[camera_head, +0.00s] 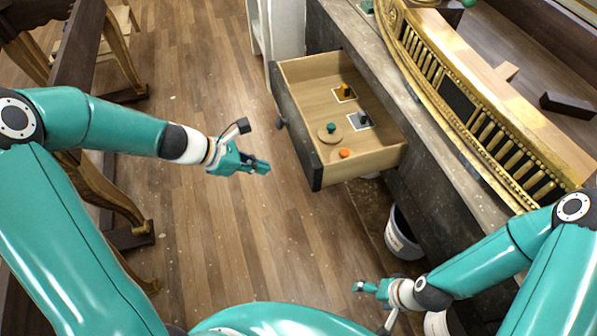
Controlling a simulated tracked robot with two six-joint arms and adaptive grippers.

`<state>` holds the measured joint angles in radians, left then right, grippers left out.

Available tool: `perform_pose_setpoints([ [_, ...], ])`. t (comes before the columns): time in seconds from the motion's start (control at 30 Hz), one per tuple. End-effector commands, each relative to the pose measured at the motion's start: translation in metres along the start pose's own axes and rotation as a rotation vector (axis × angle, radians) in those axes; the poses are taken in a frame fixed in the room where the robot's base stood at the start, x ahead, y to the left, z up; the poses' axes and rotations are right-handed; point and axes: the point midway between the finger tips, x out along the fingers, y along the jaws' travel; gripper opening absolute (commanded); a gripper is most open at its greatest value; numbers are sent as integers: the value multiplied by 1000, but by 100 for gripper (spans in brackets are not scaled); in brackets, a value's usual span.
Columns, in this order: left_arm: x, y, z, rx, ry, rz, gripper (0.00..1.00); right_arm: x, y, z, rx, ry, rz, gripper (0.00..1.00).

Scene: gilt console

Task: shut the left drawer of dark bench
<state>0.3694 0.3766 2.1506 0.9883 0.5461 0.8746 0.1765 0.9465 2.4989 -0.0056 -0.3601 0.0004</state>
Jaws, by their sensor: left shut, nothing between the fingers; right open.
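The dark bench (360,50) runs along the right side, with a worn grey top. Its drawer (388,160) is pulled well out toward the left, showing a pale wood inside and a dark front panel (293,130) with a knob. Several small items lie in the drawer, among them an orange disc (345,153) and a green-knobbed round piece (329,134). My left gripper (264,167) is shut and empty, a short way left of the drawer front and apart from it. My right gripper (358,286) is open and empty over the floor, below the drawer in the picture.
A gilt console piece (470,115) with a balustrade lies on the bench top. A white bucket (402,236) stands under the bench, near my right arm. Dark wooden furniture (85,45) stands at the left. The wooden floor (220,240) between is clear.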

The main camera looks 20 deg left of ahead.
Motion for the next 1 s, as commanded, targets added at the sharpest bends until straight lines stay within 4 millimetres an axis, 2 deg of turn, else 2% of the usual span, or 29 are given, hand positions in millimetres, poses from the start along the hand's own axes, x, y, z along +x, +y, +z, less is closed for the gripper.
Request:
perform_pose_setpoints([
  [0.4, 86, -2, -3, 4, 5, -5, 0, 24, 9, 0, 0, 0, 0, 87],
  [0.5, 94, -2, 14, 7, 3, -4, 0, 18, 6, 0, 0, 0, 0, 87],
  [0.63, 103, -1, 22, 6, 4, -3, 0, 16, 6, 0, 0, 0, 0, 87],
  [1.0, 108, -1, 27, 4, 4, -1, 0, 16, 6, 0, 0, 0, 0, 87],
])
